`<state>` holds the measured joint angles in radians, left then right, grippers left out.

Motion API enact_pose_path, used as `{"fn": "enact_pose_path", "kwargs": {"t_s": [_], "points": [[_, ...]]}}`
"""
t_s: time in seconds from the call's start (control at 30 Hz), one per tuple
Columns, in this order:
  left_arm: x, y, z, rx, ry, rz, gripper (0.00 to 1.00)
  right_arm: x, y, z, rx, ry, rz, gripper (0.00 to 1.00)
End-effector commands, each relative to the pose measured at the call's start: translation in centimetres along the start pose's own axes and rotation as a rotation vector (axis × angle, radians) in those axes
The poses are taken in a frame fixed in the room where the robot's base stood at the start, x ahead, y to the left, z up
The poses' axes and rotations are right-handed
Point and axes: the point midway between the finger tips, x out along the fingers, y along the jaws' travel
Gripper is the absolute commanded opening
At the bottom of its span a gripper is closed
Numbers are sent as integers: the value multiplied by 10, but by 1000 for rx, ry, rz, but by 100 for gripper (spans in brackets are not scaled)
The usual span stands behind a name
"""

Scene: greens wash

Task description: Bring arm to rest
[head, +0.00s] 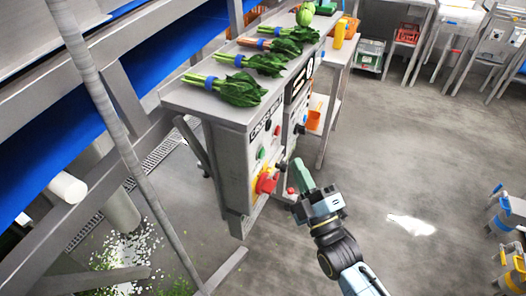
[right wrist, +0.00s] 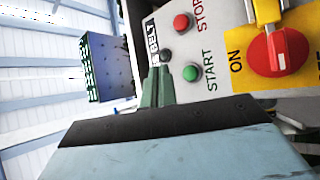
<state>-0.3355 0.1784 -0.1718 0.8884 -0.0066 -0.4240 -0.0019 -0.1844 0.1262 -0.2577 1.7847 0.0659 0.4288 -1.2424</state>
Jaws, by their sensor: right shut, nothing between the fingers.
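My right gripper (head: 298,175) is shut and empty in the head view. Its pale green fingers point up the picture, just right of the grey control cabinet (head: 232,165). In the right wrist view the shut fingers (right wrist: 157,85) show in front of the cabinet's panel, near a green START button (right wrist: 190,73) and a red STOP button (right wrist: 181,22). I cannot tell whether they touch the panel. A red rotary switch on a yellow plate (right wrist: 278,50) is to the right; it also shows in the head view (head: 266,183). My left gripper is not in view.
Bunches of greens with blue bands (head: 240,88) lie on the cabinet's top. A yellow bottle (head: 340,33) stands on a table behind. A blue conveyor belt (head: 160,50) and metal frame fill the left. Open grey floor (head: 400,150) lies to the right.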

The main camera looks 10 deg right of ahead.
Motion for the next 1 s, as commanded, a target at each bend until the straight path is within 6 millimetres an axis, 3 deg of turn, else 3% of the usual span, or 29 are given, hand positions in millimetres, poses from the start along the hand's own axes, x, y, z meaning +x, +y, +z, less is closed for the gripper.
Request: {"fn": "enact_pose_path", "kwargs": {"t_s": [0.57, 0.67, 0.77, 0.87, 1.0], "points": [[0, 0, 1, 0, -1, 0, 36, -2, -7, 3, 11, -8, -20, 0], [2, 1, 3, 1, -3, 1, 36, -15, -36, 15, 59, -44, -102, 0], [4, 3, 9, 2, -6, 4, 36, -43, -86, 37, 148, -120, -245, 0], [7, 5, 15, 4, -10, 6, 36, -88, -142, 63, 261, -236, -412, 0], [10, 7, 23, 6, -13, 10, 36, -168, -209, 95, 409, -435, -623, 0]]}}
